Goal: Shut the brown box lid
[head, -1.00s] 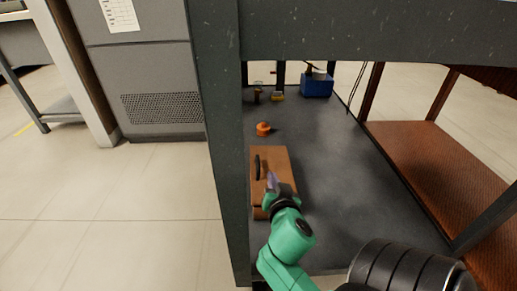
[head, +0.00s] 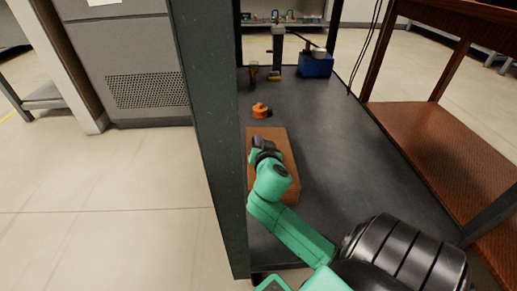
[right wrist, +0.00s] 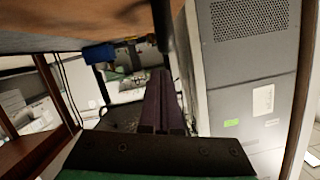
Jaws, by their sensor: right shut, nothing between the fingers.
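The brown box (head: 284,157) lies on the dark grey shelf, left of its middle. My right gripper (head: 261,142) is over the box's left part and hides some of it, including the dark handle seen there earlier. In the right wrist view, which looks turned upside down, a broad brown surface (right wrist: 100,22) fills the top; it looks like the box, with a dark handle-like part (right wrist: 161,20) hanging from it. The right gripper's dark purple fingers (right wrist: 156,78) are shut and empty close to that surface. Whether they touch it, and how far the lid stands open, I cannot tell. My left gripper is not in view.
An orange object (head: 261,111) sits just behind the box. A blue container (head: 316,66) and small items stand at the shelf's far end. A thick grey post (head: 205,120) rises close left of the box. The shelf right of the box is clear.

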